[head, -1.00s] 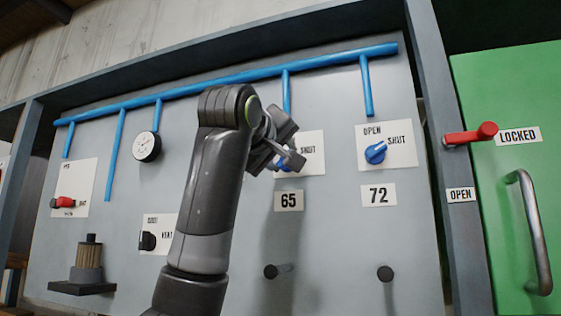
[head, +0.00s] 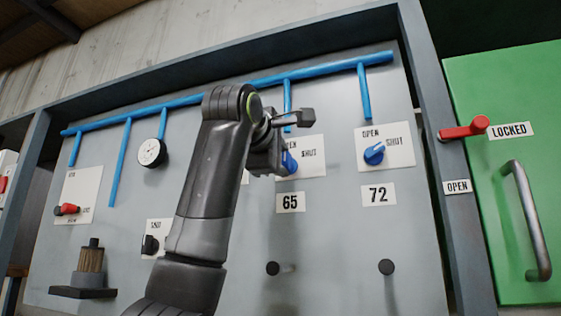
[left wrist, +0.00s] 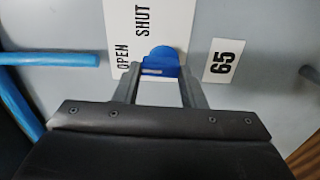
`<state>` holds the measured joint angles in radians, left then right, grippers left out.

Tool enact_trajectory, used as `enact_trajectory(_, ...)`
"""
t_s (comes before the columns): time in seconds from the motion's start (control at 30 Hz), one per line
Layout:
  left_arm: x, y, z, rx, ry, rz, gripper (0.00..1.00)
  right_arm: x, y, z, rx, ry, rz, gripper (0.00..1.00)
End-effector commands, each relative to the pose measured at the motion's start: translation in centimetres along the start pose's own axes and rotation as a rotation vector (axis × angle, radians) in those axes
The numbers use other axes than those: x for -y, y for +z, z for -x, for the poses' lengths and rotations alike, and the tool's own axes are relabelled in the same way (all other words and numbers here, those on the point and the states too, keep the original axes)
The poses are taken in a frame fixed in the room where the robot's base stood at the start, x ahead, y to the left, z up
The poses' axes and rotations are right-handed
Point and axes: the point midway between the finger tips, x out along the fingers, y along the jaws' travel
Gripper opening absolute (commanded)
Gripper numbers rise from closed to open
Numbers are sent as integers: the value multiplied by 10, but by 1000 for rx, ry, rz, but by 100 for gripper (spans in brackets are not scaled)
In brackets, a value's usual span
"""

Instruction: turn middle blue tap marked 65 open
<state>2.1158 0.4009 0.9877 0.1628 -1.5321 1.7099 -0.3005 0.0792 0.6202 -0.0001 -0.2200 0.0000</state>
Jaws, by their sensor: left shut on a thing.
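The blue tap marked 65 (head: 291,163) is on a white plate with OPEN and SHUT labels, above the 65 tag (head: 290,202). My left gripper (head: 283,148) is at this tap and hides part of it and of the plate. In the left wrist view, the blue tap handle (left wrist: 160,62) sits between the two grey fingers of my left gripper (left wrist: 160,80), which is shut on it. OPEN and SHUT read sideways there, with the 65 tag (left wrist: 223,60) to the right. My right gripper is not in view.
Another blue tap (head: 374,153) marked 72 is close on the right, its handle tilted toward SHUT. Blue pipes (head: 230,86) cross above. A gauge (head: 151,152) and a red tap (head: 67,209) are left. A green door (head: 510,200) with a red lever (head: 465,130) is far right.

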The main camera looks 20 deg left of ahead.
Motion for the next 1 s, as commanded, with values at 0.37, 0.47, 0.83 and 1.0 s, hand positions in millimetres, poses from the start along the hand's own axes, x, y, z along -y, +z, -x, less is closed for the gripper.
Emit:
enact_trajectory(0.37, 0, 0, 0, -1, 0, 44, 14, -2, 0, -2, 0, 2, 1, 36)
enact_trajectory(0.47, 0, 0, 0, -1, -1, 44, 14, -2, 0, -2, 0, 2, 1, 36)
enact_trajectory(0.83, 0, 0, 0, -1, -1, 43, 59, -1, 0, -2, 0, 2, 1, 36)
enact_trajectory(1.0, 0, 0, 0, 0, 0, 42, 59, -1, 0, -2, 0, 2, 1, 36)
